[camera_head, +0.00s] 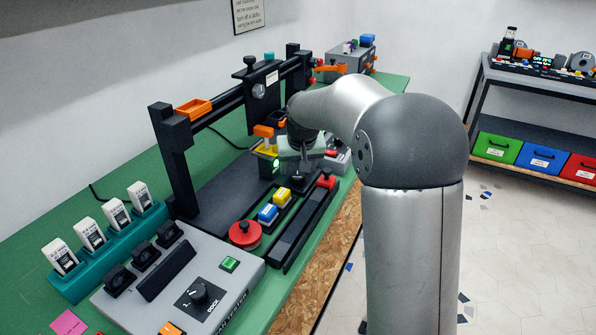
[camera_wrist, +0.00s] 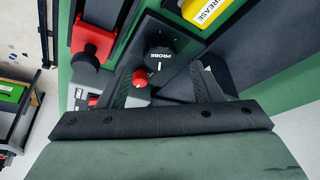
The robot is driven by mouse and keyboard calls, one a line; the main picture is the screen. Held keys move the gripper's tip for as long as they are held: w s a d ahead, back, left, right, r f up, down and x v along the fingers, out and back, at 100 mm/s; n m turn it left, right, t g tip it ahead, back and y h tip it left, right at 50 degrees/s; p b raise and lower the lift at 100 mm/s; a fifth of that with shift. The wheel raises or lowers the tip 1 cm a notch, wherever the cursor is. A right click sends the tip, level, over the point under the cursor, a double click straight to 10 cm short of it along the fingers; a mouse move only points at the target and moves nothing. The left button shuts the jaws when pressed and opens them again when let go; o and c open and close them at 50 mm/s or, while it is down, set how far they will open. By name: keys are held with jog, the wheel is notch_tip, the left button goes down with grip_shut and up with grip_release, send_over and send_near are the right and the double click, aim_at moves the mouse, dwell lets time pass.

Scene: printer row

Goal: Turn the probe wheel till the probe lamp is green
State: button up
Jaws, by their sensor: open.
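The probe wheel (camera_wrist: 160,58) is a black knob marked PROBE with a white pointer line, seen in the wrist view. A small red round piece (camera_wrist: 140,77) sits beside it, below and to the left; it may be the probe lamp, and no green lamp shows there. My gripper (camera_wrist: 166,72) is open, with one dark finger on each side of the wheel in the picture. Whether the fingers touch it I cannot tell. In the head view my gripper (camera_head: 299,172) points down over the machine, and its wrist and arm hide the wheel.
A red block with a black knob (camera_wrist: 90,45) and a yellow GREASE box (camera_wrist: 205,12) are close by. The head view shows a gantry frame (camera_head: 172,150), a red mushroom button (camera_head: 244,234), a grey tester box (camera_head: 125,300) and teal-racked cartridges (camera_head: 115,214).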

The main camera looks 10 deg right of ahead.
jog(key=v, duration=1.4)
jog(key=shift+p, duration=0.3)
jog(key=s+f+g+p, duration=0.2)
jog(key=s+f, duration=0.3)
jog(key=s, duration=1.1)
jog(key=s+f+g+p, duration=0.2)
jog(key=s+f+p, duration=0.2)
jog(key=s, duration=1.2)
jog(key=shift+a+f+n+p, duration=0.2)
jog(key=shift+f+n+p, duration=0.2)
jog(key=shift+f, duration=0.35)
